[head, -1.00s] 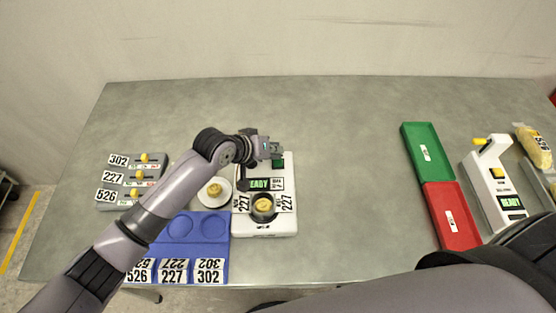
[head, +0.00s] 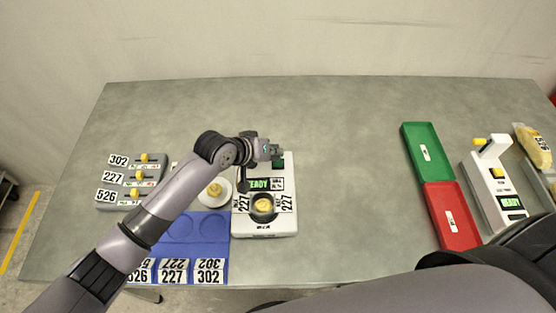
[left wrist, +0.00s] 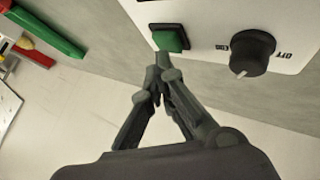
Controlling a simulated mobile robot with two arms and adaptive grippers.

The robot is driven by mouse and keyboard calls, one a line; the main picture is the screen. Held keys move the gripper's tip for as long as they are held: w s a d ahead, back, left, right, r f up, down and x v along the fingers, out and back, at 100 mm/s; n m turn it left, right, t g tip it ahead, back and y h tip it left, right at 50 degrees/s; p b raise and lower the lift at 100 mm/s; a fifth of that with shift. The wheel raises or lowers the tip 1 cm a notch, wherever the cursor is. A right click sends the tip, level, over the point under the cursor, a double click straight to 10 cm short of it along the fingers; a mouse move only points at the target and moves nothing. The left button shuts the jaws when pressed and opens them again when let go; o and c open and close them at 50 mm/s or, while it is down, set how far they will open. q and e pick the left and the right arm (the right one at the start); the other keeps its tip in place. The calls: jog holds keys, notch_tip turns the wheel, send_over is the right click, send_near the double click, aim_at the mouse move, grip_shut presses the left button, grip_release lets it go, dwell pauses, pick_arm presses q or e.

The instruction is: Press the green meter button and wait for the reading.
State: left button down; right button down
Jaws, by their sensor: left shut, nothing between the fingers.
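The white meter (head: 265,229) stands on the table with a lit READY display (head: 259,184) and a yellow piece (head: 263,205) in its round cup. Its green button (left wrist: 170,38) shows in the left wrist view, beside a black knob (left wrist: 252,52). My left gripper (head: 277,153) is at the meter's far end, by the button, which it partly hides in the head view. In the left wrist view its fingers (left wrist: 164,68) are shut and empty, with the tips close to the button's edge; I cannot tell if they touch. My right gripper is out of view.
A blue tray (head: 215,248) with number cards lies left of the meter, near a white dish (head: 226,200) and grey slider boxes (head: 135,204). Green (head: 412,136) and red (head: 462,236) trays and another white device (head: 486,190) stand right. The table between is clear.

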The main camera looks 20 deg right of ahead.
pick_arm(q)
jog(key=shift+f, duration=0.5)
dwell(0.8)
jog(key=shift+r, duration=0.1)
jog(key=shift+r+p, duration=0.8)
jog(key=shift+p, duration=0.05)
jog(key=shift+r, duration=0.1)
notch_tip(320, 180, up, 5)
jog(key=p, duration=0.5)
dwell(0.6)
